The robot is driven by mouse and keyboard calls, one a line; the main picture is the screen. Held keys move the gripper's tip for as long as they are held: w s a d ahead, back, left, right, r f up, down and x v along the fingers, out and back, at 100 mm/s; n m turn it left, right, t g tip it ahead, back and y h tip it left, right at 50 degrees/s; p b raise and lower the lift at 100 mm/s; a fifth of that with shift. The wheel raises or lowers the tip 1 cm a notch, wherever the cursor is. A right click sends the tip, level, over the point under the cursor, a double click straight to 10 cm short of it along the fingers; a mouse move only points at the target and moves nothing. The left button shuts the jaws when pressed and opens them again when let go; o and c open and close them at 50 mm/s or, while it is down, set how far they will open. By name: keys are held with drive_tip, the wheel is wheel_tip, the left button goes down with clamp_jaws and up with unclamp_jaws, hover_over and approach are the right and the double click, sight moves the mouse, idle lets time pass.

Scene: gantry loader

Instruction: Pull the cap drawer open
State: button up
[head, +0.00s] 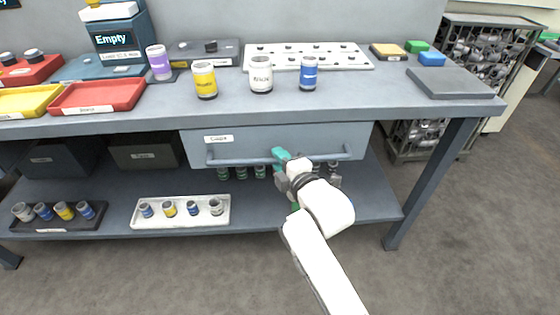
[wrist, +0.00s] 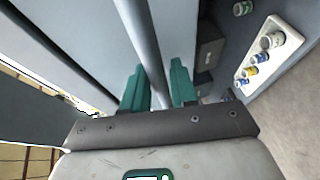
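The cap drawer (head: 270,138) is a wide grey-blue drawer under the bench top, with a small white label at its upper left. Its front sits close under the bench edge and it looks shut. A long horizontal bar handle (head: 235,161) runs across the front. My gripper (head: 281,156) is at the handle, right of its middle. In the wrist view the handle bar (wrist: 143,40) passes between the two teal fingers of my gripper (wrist: 158,82). The fingers look apart, with a small gap beside the bar. Contact is hard to make out.
The bench top (head: 130,118) holds cups, red and yellow trays and a white pegged board (head: 305,57). The shelf below holds a white tray of cups (head: 180,222), a dark tray and dark bins. Bench legs (head: 430,185) stand right. The floor in front is clear.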

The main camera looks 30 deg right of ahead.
drive_tip(key=shift+w, duration=0.15)
clamp_jaws()
idle(0.4)
